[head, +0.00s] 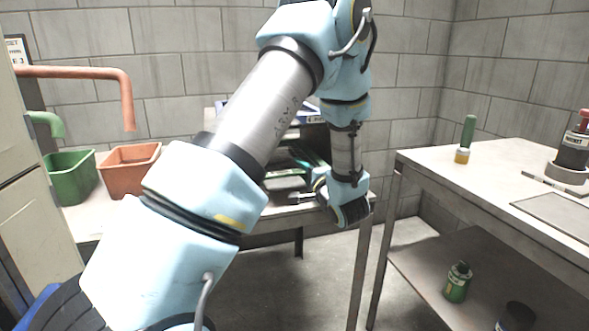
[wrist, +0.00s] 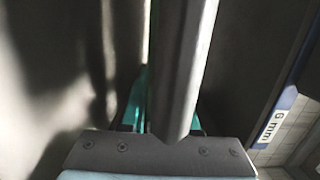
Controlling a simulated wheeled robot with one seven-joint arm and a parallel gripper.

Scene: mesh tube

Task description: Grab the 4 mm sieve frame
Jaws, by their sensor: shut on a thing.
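My gripper (head: 302,197) is at the front of the rack on the back bench, largely hidden by its own wrist in the head view. In the wrist view it is shut on a grey bar-like edge (wrist: 187,65), which looks like the edge of a sieve frame. No size label shows on this held piece, so I cannot read whether it is the 4 mm one. To its right in the wrist view is another frame with a blue and white label reading "6 mm" (wrist: 271,127). Teal parts show behind the held edge.
A green bin (head: 70,178) and an orange bin (head: 128,170) stand left on the back bench. A steel table (head: 510,165) on the right holds a green-handled tool (head: 467,135) and a dark bottle (head: 573,150). A green canister (head: 457,283) is on its lower shelf. Open floor lies between.

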